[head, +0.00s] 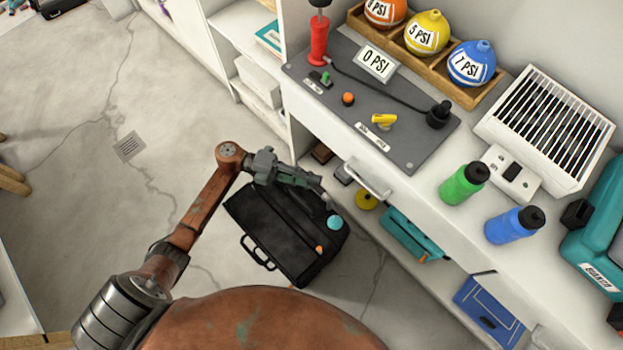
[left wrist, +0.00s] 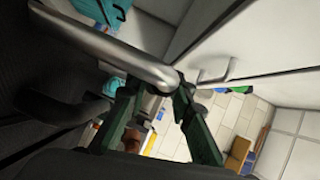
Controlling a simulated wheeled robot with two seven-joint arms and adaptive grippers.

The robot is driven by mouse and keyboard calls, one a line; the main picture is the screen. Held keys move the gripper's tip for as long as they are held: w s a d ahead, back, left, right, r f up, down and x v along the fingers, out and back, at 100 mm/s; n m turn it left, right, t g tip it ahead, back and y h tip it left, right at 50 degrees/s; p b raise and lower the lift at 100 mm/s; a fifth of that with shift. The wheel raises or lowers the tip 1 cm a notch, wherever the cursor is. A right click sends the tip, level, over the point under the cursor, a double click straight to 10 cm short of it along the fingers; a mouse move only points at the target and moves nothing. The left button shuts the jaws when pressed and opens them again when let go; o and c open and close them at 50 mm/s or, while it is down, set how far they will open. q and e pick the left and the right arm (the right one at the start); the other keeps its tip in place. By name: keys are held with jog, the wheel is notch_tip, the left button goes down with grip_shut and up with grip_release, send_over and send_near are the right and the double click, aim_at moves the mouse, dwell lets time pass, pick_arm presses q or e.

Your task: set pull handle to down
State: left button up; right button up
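A dark grey control panel (head: 400,150) lies on the white counter. It carries a red upright cylinder (head: 319,42) with a black top cut by the frame edge, a green switch, an orange button, a yellow lever (head: 384,119) and a black knob (head: 438,115). Which part is the pull handle is unclear. A silver bar handle (head: 368,181) is on the counter's front; a silver bar (left wrist: 115,47) looms large in the left wrist view. My left gripper (head: 328,197) is below and left of that handle. Its fingers (left wrist: 158,88) are apart; contact with the bar is unclear. My right gripper is out of view.
A black bag (head: 275,235) lies on the floor below my left arm. Floor at left is mostly clear.

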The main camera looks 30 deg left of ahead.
pick_arm(q)
jog(key=shift+o, duration=1.4)
jog(key=v, duration=1.2)
jog(key=shift+s, duration=0.1)
